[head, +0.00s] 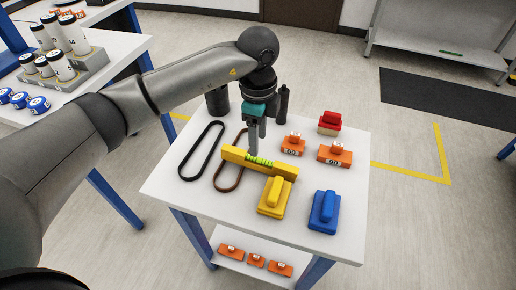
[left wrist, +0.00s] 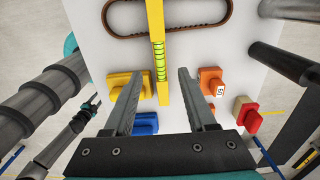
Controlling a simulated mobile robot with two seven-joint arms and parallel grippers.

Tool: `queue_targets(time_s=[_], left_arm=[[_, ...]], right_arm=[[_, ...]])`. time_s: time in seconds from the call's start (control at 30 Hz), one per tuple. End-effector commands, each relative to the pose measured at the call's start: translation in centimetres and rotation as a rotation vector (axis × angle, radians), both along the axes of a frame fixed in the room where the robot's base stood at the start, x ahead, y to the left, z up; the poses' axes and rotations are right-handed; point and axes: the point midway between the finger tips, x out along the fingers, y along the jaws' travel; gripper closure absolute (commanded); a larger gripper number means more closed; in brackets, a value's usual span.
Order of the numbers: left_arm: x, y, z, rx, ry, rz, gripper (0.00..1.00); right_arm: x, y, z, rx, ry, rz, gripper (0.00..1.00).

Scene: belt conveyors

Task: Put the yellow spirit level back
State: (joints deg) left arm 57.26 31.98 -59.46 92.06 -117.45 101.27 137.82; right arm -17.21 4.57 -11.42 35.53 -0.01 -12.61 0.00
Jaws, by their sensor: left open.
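The yellow spirit level (head: 236,155) lies across the white table (head: 187,213), with a green vial section on it. It overlaps part of the brown belt loop (head: 219,184). My left gripper (head: 254,152) points down at the level near its middle. In the left wrist view the level (left wrist: 155,20) runs between the two spread fingers of the left gripper (left wrist: 161,73), with gaps on both sides. The fingers are open and hold nothing. I cannot tell how far the fingertips reach down beside it. My right gripper is not in view.
A yellow block (head: 272,199) and a blue block (head: 323,212) stand near the level's right end. Orange blocks (head: 334,155) and a red block (head: 329,124) stand farther back. A black belt loop (head: 188,174) lies left. Bare tabletop shows along the front left.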

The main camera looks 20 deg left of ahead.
Motion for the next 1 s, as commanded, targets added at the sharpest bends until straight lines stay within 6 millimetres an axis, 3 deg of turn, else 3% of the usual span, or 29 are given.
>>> queue_targets(time_s=[0.1,0.3,0.77,0.87,0.97,1.0], left_arm=[[0.0,0.0,2.6,0.001,-0.002,-0.001,0.43],[0.0,0.0,5.0,0.001,0.000,0.001,0.43],[-0.1,-0.3,5.4,-0.012,0.002,-0.011,0.43],[-0.7,-2.4,4.8,-0.095,0.005,-0.071,0.43],[-2.0,-6.6,4.1,-0.275,0.003,-0.190,0.43],[-2.7,-8.9,4.1,-0.374,-0.004,-0.246,0.43]], right_arm=[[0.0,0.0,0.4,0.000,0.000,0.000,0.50],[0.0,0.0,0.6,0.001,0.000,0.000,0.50],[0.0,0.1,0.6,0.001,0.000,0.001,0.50],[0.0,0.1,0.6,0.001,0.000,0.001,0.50],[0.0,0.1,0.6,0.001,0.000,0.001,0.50],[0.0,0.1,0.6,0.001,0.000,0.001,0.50]])
